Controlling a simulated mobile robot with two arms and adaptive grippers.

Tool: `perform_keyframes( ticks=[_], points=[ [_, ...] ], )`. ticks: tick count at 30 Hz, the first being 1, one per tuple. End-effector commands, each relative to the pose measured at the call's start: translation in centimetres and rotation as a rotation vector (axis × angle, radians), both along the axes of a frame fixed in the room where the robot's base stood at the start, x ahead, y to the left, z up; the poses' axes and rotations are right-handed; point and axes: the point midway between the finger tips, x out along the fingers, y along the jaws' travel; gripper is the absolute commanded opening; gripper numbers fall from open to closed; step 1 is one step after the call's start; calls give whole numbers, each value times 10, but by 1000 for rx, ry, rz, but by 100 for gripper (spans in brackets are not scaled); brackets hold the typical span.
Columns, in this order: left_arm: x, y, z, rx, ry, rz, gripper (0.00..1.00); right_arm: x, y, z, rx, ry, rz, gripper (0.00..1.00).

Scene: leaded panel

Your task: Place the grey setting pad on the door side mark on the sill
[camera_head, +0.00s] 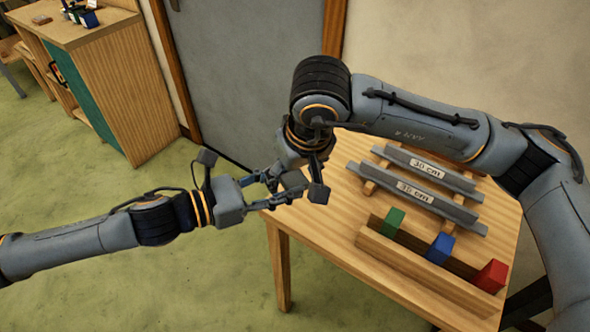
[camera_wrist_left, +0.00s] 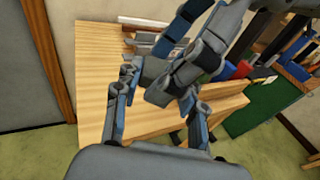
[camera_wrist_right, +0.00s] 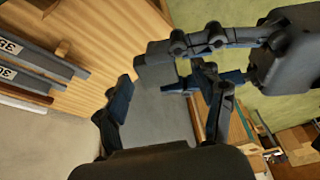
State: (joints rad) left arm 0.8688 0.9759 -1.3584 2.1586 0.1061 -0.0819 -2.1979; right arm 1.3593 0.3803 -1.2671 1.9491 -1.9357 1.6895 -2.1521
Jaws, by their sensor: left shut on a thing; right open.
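The grey setting pad (camera_head: 293,180) is a small grey block between the tips of my left gripper (camera_head: 276,183), which is shut on it. It is held in the air by the table's near left corner. The pad also shows in the right wrist view (camera_wrist_right: 155,68), at the left gripper's tips. My right gripper (camera_head: 306,176) is open and reaches down close to the pad from the other side. Its fingers (camera_wrist_right: 165,95) are spread apart; I cannot tell whether they touch the pad. The sill and its door side mark cannot be made out.
The wooden table (camera_head: 380,290) carries a rack with grey bars labelled 30 cm (camera_head: 428,165) and 35 cm (camera_head: 418,188). A wooden holder (camera_head: 420,272) has green, blue and red blocks. A grey door (camera_head: 235,70) and a wooden cabinet (camera_head: 130,90) stand behind.

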Motion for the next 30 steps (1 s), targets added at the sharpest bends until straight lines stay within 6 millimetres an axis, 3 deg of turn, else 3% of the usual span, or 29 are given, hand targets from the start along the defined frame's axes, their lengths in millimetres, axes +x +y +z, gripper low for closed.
perform_keyframes(
  ticks=[1,2,9,10,11,14,25,30],
  points=[
    [0,0,0,0,0,0,10,0,0,0,0,0,0,66],
    [0,0,0,0,0,0,10,0,0,0,0,0,0,60],
    [0,0,0,-1,0,0,10,0,0,0,1,0,1,11],
    [0,0,0,-1,0,0,10,0,0,0,1,0,1,10],
    [0,0,0,-1,0,-1,44,-1,1,0,1,1,2,10],
    [0,0,0,-1,0,-1,65,-1,1,0,1,0,1,10],
    [-1,2,0,0,0,1,67,0,0,0,0,0,0,10],
    [-7,18,2,2,0,4,67,0,0,0,0,0,0,10]
  ],
)
